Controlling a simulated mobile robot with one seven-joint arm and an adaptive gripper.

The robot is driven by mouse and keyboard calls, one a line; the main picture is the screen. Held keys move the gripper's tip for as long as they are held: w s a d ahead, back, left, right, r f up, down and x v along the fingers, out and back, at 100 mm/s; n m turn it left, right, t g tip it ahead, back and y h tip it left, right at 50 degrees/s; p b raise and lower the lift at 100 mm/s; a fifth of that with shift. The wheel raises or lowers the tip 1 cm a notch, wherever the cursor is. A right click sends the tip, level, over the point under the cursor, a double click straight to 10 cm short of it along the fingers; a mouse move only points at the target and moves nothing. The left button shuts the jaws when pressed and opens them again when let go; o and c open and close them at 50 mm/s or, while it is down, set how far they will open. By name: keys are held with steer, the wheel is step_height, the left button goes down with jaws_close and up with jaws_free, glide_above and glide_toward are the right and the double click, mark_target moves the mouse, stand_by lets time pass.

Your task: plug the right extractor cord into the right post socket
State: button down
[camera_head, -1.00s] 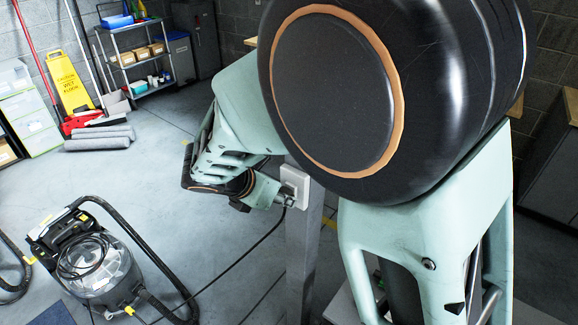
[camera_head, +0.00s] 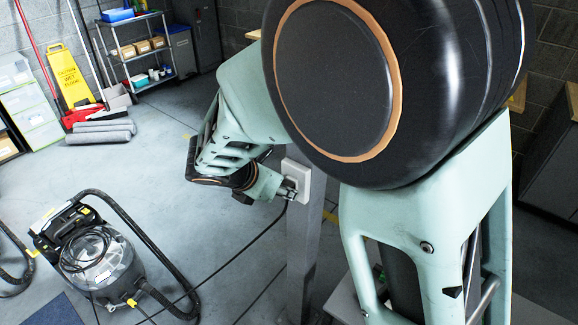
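The extractor (camera_head: 100,262), a black and grey machine with a clear tank and a black hose, stands on the floor at the lower left. Its black cord (camera_head: 262,232) rises from the floor to my gripper. The white socket (camera_head: 304,176) sits on a grey post (camera_head: 301,255) in the middle. My gripper (camera_head: 290,189) is at the socket's left face, with its fingertips close to or touching it. The plug is mostly hidden by the fingers. How far it sits in the socket, and whether the fingers grip it, cannot be made out.
My arm covers the upper middle and right. A yellow wet-floor sign (camera_head: 70,76), grey rolls (camera_head: 100,131), a metal shelf (camera_head: 139,51) and white drawers (camera_head: 28,105) stand along the back left. Another black hose (camera_head: 14,270) lies at the left edge.

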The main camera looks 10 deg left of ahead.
steer(key=c, duration=1.5)
jaws_free()
